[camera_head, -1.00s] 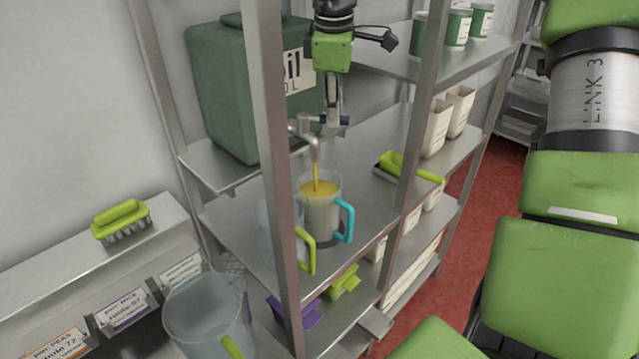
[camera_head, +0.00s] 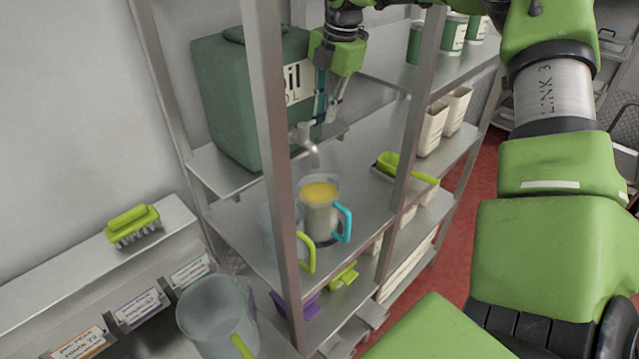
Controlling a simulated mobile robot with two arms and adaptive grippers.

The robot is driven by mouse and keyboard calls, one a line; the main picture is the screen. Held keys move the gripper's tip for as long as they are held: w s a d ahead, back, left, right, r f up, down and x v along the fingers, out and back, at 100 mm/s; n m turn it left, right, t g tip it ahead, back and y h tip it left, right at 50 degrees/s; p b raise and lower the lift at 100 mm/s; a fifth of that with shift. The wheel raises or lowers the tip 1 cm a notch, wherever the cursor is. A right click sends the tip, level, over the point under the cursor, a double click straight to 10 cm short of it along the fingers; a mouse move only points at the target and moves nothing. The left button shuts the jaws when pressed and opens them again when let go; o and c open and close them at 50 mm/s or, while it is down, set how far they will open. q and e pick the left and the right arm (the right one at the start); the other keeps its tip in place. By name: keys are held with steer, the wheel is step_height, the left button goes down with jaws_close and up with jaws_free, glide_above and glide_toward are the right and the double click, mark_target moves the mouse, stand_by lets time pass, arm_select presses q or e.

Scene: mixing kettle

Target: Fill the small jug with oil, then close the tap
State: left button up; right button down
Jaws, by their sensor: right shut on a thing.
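A clear jug with a cyan handle (camera_head: 322,217) stands upright on the metal shelf below the tap, with yellow oil showing near its top. The tap (camera_head: 304,137) juts from the green oil canister (camera_head: 225,95); no stream shows under its spout. My right gripper (camera_head: 323,112) points down beside the canister's front, just above the spout. It is shut on the tap's handle, which its fingers mostly hide. My left gripper is not in view.
A clear jug with a lime handle (camera_head: 308,252) stands partly behind the front post (camera_head: 270,150). A larger clear jug (camera_head: 212,310) is at lower left. A lime brush (camera_head: 132,225) sits on the left ledge.

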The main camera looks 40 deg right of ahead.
steer(key=c, duration=2)
jaws_free()
steer(key=shift+w+r, duration=0.1)
steer(key=shift+w, duration=0.05)
steer(key=shift+o, duration=0.6)
steer(key=shift+w, duration=0.15)
step_height(320, 180, up, 7)
steer(key=s+p, duration=0.1)
steer(key=p, duration=0.2)
steer(key=shift+s, duration=0.35)
steer(key=shift+d+f, duration=0.1)
steer(key=shift+f, duration=0.1)
